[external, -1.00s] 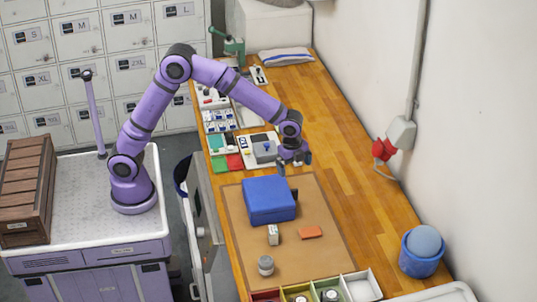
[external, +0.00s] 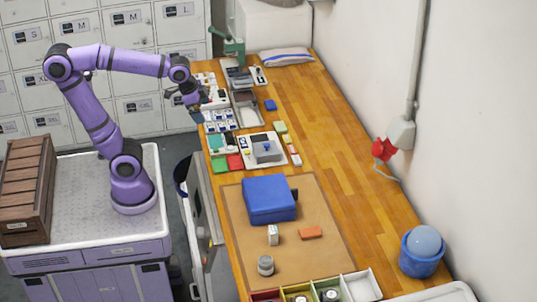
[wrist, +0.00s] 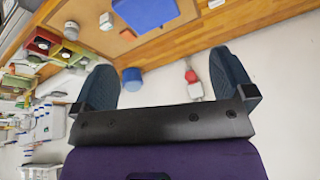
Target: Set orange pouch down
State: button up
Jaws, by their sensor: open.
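The orange pouch (external: 311,232) lies flat on the brown mat (external: 318,262), to the right of a small white box (external: 273,235) and in front of the blue box (external: 268,200). Nothing is touching it. My gripper (external: 188,100) is raised at the left edge of the bench, well away from the pouch. In the wrist view its two dark fingers (wrist: 165,80) are spread apart with nothing between them. The blue box also shows at the top of the wrist view (wrist: 145,12).
A grey jar (external: 266,265) stands on the mat, with coloured bins (external: 361,287) at the near end. A scale-like device (external: 263,150) and small trays line the bench's left side. A blue bucket (external: 421,262) is at right.

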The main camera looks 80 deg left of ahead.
jog(key=s+a+f+n+t, duration=0.1)
jog(key=s+a+f+n, duration=0.1)
jog(key=s, duration=0.7)
jog(key=shift+s+a+n, duration=0.2)
jog(key=shift+s+n, duration=0.2)
jog(key=shift+n, duration=0.4)
